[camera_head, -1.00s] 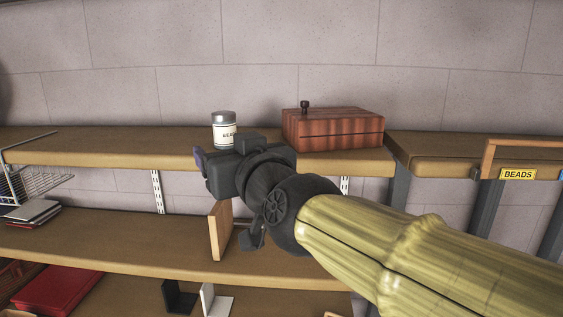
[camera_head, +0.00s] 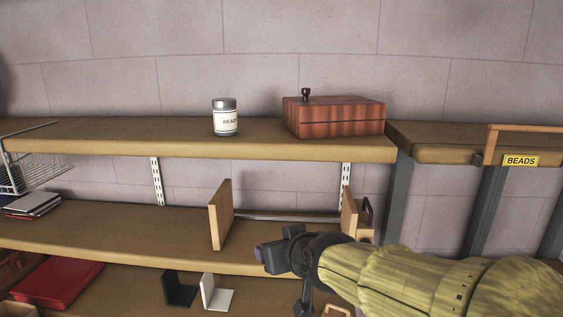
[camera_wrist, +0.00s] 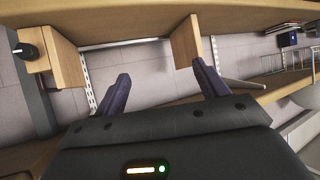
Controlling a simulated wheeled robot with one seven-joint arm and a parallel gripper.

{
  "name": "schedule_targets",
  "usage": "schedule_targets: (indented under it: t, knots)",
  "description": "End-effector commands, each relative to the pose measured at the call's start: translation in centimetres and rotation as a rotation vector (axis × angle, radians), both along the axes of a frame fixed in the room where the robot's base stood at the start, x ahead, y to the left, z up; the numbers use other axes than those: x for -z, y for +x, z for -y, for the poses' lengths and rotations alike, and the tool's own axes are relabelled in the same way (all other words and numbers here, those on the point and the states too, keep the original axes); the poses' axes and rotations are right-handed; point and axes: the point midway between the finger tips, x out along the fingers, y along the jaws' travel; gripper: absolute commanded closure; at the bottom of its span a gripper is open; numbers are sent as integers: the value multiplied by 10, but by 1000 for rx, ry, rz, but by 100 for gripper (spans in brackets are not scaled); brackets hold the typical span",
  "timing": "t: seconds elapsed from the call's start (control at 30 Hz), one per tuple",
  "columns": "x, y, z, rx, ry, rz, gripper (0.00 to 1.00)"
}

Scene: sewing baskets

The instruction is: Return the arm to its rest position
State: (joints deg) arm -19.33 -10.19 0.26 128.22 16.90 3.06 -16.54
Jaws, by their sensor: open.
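My gripper (camera_wrist: 160,84) shows in the wrist view with its two dark fingers spread apart and nothing between them. In the head view my gripper (camera_head: 262,254) is in front of the middle shelf, below the top shelf; its fingers are mostly hidden there. My arm, in a yellow-green sleeve, reaches in from the lower right. A jar labelled as beads (camera_head: 225,118) stands upright on the top shelf, clear of my gripper. A reddish wooden box (camera_head: 334,118) with a dark knob sits right of the jar.
A wooden upright panel (camera_head: 220,215) stands on the middle shelf (camera_head: 120,228), with another wooden piece (camera_head: 352,212) to its right. A wire basket (camera_head: 35,172) hangs at left. A red box (camera_head: 58,283) and black and white bookends are lower. A BEADS label (camera_head: 520,160) is at right.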

Motion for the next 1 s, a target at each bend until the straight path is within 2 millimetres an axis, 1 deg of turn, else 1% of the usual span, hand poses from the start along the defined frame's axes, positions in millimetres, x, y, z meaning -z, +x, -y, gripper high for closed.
schedule_targets:
  t: [0.03, 0.13, 0.17, 0.2, 0.27, 0.3, 0.37, 0.4, 0.5, 0.6, 0.67, 1.0]
  knots:
    - [35, -2, 16, 32, -22, -71, 27]
    - [89, -13, 45, 85, -57, -207, 27]
    - [105, -18, 53, 102, -67, -250, 27]
    - [126, -25, 64, 123, -79, -306, 27]
    - [156, -38, 81, 160, -97, -393, 27]
    - [175, -48, 92, 183, -107, -451, 27]
    - [203, -65, 108, 220, -122, -541, 27]
    - [219, -78, 118, 243, -130, -598, 27]
    - [249, -104, 138, 295, -144, -713, 27]
    - [263, -120, 148, 324, -151, -777, 27]
    - [265, -124, 150, 331, -152, -792, 27]
    - [264, -124, 150, 330, -152, -791, 27]
